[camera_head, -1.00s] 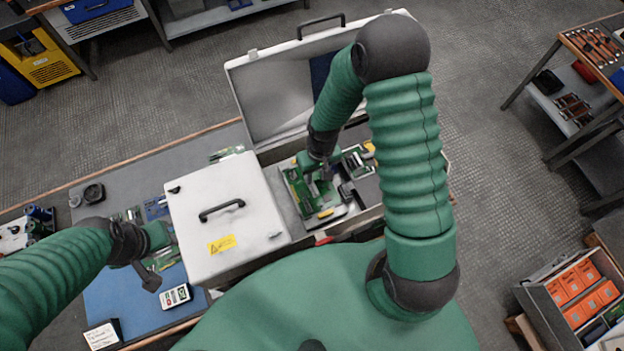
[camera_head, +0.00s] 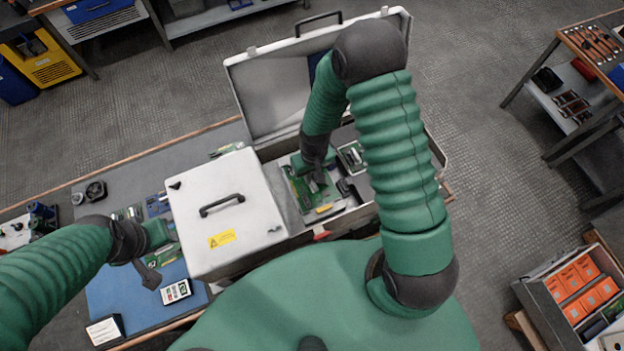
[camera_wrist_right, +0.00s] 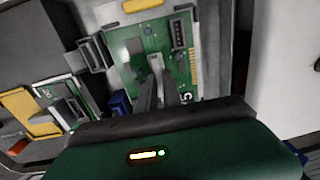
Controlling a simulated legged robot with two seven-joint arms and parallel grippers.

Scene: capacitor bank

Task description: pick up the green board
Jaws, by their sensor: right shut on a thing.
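The green board (camera_head: 304,196) is in the open metal case, near the middle of the head view. In the right wrist view the green board (camera_wrist_right: 135,70) fills the upper middle, with a dark connector, a grey chip and gold contacts along one edge. My right gripper (camera_head: 318,178) is over the board, shut on it. In the right wrist view the right gripper's fingers (camera_wrist_right: 157,72) overlap the board's middle; the exact gripped part is hard to see. My left gripper (camera_head: 150,278) is over the blue mat, left of the white box, and its jaw gap does not show.
The case's raised lid (camera_head: 270,100) stands behind the board. A white box with a handle (camera_head: 212,250) is close on the left. Other small boards (camera_head: 352,157) lie in the case to the right. The blue mat (camera_head: 120,300) holds a meter (camera_head: 175,291).

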